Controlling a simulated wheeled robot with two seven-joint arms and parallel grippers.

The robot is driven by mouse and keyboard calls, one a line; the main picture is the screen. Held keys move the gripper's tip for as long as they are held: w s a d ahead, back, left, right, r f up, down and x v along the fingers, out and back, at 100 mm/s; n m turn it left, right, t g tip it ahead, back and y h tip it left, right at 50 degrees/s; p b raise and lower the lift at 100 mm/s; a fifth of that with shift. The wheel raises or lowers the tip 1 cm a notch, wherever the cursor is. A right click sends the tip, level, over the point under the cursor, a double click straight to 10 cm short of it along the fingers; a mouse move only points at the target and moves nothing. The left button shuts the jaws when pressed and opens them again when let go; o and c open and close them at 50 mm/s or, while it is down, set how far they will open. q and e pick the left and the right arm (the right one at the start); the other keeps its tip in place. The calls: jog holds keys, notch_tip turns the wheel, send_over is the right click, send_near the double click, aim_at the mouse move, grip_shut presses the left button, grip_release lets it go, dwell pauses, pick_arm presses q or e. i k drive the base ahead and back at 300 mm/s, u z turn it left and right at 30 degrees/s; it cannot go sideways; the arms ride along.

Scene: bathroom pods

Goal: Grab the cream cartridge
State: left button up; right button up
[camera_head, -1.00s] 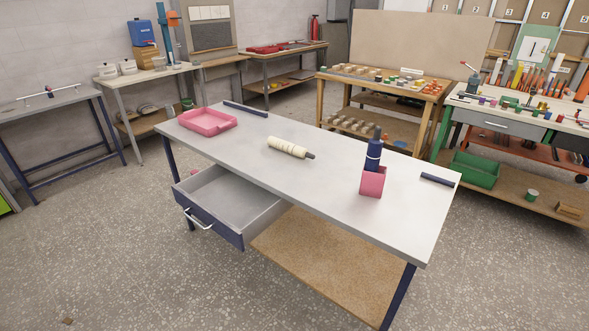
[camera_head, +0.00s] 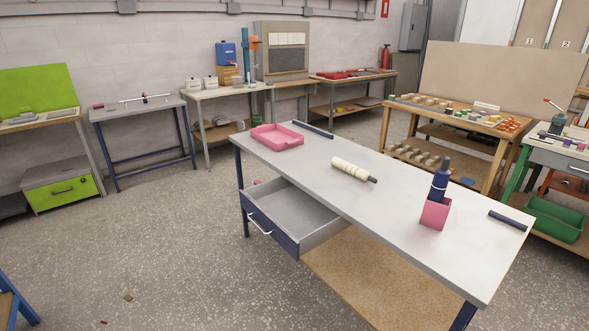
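A cream cartridge (camera_head: 350,169) with a dark tip lies on its side on the grey table (camera_head: 392,208), near the middle of the top. Its dark tip points right and toward the front. Neither of my grippers shows in the head view. Nothing touches the cartridge.
On the table are a pink tray (camera_head: 277,137), a pink holder (camera_head: 435,213) with a dark blue bottle (camera_head: 440,180) upright in it, and dark bars (camera_head: 313,129). An open drawer (camera_head: 290,214) juts out at the front left.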

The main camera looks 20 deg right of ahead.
aim_at(363, 175)
jog(key=u, duration=0.5)
jog(key=i, duration=4.15)
jog(key=z, duration=4.65)
